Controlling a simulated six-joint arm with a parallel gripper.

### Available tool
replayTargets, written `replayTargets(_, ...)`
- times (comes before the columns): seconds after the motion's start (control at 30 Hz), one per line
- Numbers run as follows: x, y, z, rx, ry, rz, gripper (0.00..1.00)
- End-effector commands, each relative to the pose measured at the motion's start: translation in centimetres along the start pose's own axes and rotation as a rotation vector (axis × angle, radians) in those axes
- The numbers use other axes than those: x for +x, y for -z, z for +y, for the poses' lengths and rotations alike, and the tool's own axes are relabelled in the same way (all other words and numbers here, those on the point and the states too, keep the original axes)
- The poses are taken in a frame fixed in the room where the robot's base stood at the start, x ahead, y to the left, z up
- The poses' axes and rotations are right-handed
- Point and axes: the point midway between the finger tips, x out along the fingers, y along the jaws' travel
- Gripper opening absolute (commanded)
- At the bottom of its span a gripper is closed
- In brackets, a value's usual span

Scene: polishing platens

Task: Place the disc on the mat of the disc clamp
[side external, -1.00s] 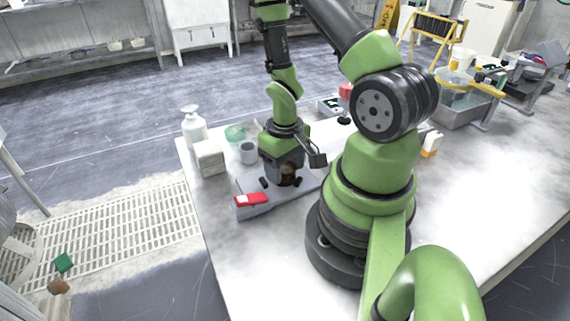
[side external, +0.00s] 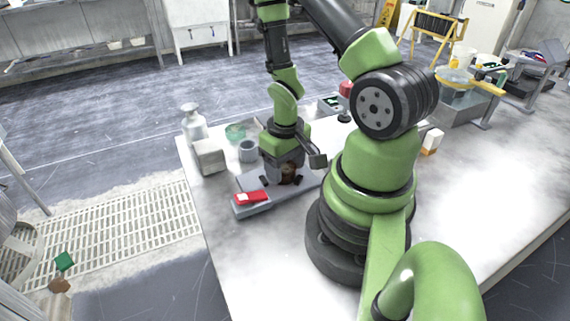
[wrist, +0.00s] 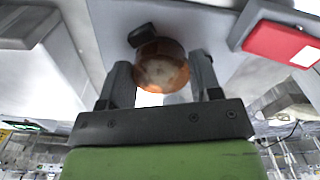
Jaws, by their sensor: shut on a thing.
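The disc (wrist: 161,68) is round and copper-brown with a paler face. In the wrist view it sits between the two dark fingers of my gripper (wrist: 163,82), which is shut on it. In the side view the disc (side external: 288,170) shows as a small brown patch at my gripper (side external: 284,181), low over the grey clamp base (side external: 258,206). A red block (side external: 250,197) lies at the base's near left end, and shows at upper right in the wrist view (wrist: 283,43). A dark pad (wrist: 141,35) is close beside the disc. I cannot make out the mat or whether the disc touches anything below.
A white box (side external: 209,157), a bottle (side external: 193,124), a grey cup (side external: 248,151) and a greenish dish (side external: 235,132) stand left of and behind my gripper. A small white-and-orange box (side external: 432,141) and a grey basin (side external: 460,106) are to the right. The front left table is clear.

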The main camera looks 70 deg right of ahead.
Motion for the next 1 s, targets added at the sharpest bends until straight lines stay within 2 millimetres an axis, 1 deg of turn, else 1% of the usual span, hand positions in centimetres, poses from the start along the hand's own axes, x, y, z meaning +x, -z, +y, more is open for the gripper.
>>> replayTargets(0.03,1.5,0.1,0.0,0.001,0.003,-0.012,0.28)
replayTargets(0.07,1.5,0.1,0.0,0.001,0.003,-0.012,0.28)
replayTargets(0.1,1.5,0.1,0.0,0.001,0.003,-0.012,0.67)
replayTargets(0.13,1.5,0.1,0.0,0.001,0.003,-0.012,0.74)
replayTargets(0.17,1.5,0.1,0.0,0.001,0.003,-0.012,0.77)
replayTargets(0.37,1.4,0.1,0.1,0.003,0.003,-0.012,0.78)
replayTargets(0.47,1.0,0.2,0.1,0.003,0.003,-0.010,0.78)
replayTargets(0.53,0.4,0.2,0.1,0.002,0.003,-0.007,0.78)
replayTargets(0.57,0.1,0.3,0.1,0.002,0.002,-0.006,0.78)
replayTargets(0.6,-0.4,0.3,0.1,0.002,0.002,-0.004,0.81)
replayTargets(0.63,-0.9,0.3,0.1,0.002,0.002,-0.003,0.88)
replayTargets(1.0,-6.9,0.2,0.0,0.000,-0.001,0.006,0.88)
